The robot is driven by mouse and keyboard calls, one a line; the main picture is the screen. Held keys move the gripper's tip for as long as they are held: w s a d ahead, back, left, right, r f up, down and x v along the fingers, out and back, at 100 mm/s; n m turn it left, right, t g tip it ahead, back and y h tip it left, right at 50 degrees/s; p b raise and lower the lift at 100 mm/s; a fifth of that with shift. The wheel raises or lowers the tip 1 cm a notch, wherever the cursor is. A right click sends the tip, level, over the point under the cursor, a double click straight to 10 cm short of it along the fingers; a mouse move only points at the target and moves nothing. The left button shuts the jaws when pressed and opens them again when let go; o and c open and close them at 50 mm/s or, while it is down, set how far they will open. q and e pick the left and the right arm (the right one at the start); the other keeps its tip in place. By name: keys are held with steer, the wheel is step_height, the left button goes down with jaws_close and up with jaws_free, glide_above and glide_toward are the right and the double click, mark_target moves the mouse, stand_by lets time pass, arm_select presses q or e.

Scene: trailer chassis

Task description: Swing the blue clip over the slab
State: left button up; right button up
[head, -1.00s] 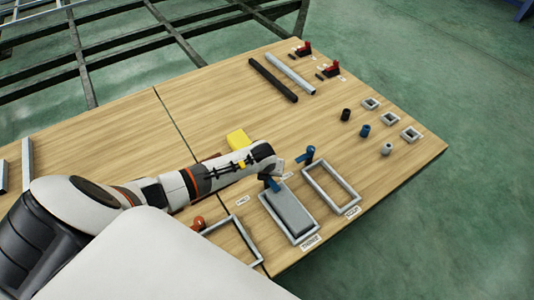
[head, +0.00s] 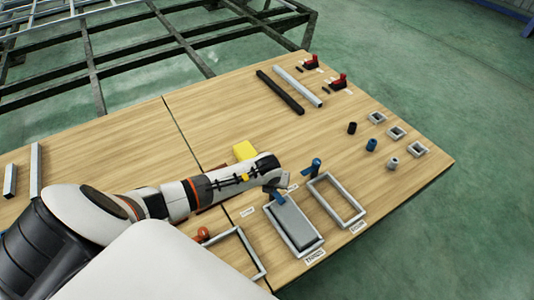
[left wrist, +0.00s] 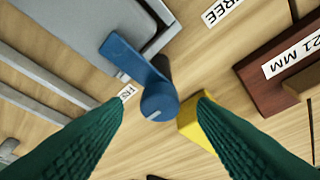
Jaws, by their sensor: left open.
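The grey slab (head: 300,229) lies in a light frame (head: 313,249) near the table's front edge. The blue clip (left wrist: 135,62) has a round post and a flat arm. In the left wrist view its arm points up-left and overlaps the edge of the slab (left wrist: 65,28); I cannot tell how far it reaches above it. In the head view the clip (head: 277,195) is partly hidden by my left gripper (head: 272,183). In the left wrist view the green fingers of my left gripper (left wrist: 161,101) are apart, on either side of the clip's post. My right gripper is not in view.
An empty frame (head: 320,199) with another blue clip (head: 315,166) stands to the right. An orange clip (head: 203,233) and frame are at the left. A yellow block (head: 244,151) sits behind my gripper. Bars (head: 281,92) and small parts are farther back. The middle of the table is clear.

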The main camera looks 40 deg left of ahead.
arm_select(q)
steer(key=shift+s+d+f, duration=0.1)
steer(key=shift+s+d, duration=0.15)
steer(key=shift+s, duration=0.35)
steer(key=shift+s+d, duration=0.2)
steer(key=shift+s, duration=0.4)
steer(key=s+d+b, duration=0.2)
steer(key=s+d, duration=0.1)
steer(key=s, duration=0.5)
steer(key=shift+s+d, duration=0.15)
steer(key=shift+d, duration=0.2)
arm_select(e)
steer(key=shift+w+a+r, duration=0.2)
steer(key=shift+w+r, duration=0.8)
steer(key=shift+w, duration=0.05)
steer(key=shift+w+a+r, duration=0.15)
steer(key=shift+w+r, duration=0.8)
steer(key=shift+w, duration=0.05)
